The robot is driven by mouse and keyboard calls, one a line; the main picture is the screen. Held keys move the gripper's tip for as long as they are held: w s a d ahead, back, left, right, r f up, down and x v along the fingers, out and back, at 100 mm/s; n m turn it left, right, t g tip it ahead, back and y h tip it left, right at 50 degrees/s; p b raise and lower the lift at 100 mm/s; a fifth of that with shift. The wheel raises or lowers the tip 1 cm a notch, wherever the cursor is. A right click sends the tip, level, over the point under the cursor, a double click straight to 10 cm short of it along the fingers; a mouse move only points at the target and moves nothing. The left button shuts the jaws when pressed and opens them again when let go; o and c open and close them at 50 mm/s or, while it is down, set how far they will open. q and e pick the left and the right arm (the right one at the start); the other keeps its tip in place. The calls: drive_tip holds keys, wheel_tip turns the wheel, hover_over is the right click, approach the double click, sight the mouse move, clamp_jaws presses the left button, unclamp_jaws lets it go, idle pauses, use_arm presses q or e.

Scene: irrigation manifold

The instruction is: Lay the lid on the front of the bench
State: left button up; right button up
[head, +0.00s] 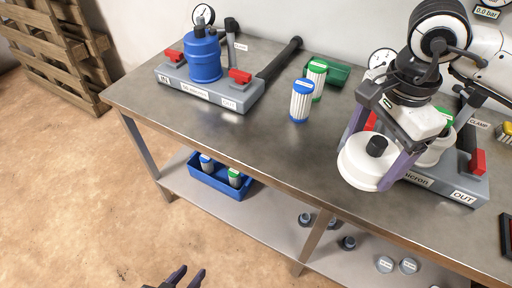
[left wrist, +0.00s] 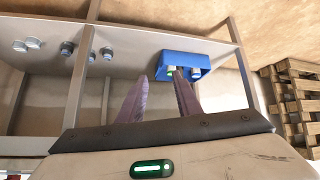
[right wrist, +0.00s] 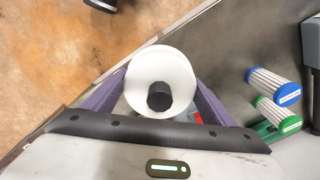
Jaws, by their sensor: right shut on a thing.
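The white round lid (head: 368,165) with a black knob is between the purple fingers of my right gripper (head: 380,160), held above the right part of the bench (head: 270,135). In the right wrist view the lid (right wrist: 165,75) sits between both fingers, its knob facing the camera. Behind it in the head view is the right filter unit (head: 462,190), partly hidden by my gripper and arm. My left gripper (head: 186,277) is low in front of the bench, fingers apart and empty; the left wrist view shows them (left wrist: 160,95) apart.
A blue filter housing (head: 203,60) stands on a grey base at the bench's left. A blue bin (head: 208,178) is on the lower shelf. The bench's front middle is clear.

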drive_tip(key=w+d+f+m+b, duration=0.1)
drive_tip(key=f+m, duration=0.1)
drive_tip(key=m, duration=0.4)
drive_tip(key=d+f+m+b, duration=0.1)
drive_tip(key=f+m, duration=0.1)
drive_tip(key=m, duration=0.4)
drive_tip(key=w+d+f+m+b, duration=0.1)
drive_tip(key=f+m+b, duration=0.1)
drive_tip(key=m, duration=0.4)
drive_tip(key=shift+w+d+f+m, duration=0.1)
drive_tip(key=shift+w+f+m, duration=0.2)
drive_tip(key=shift+f, duration=2.6)
use_arm(q)
drive_tip(key=f, duration=0.2)
drive_tip(key=w+d+f, duration=0.1)
use_arm(e)
drive_tip(key=shift+f+b, duration=0.1)
drive_tip(key=shift+b, duration=0.25)
drive_tip(key=o, duration=1.1)
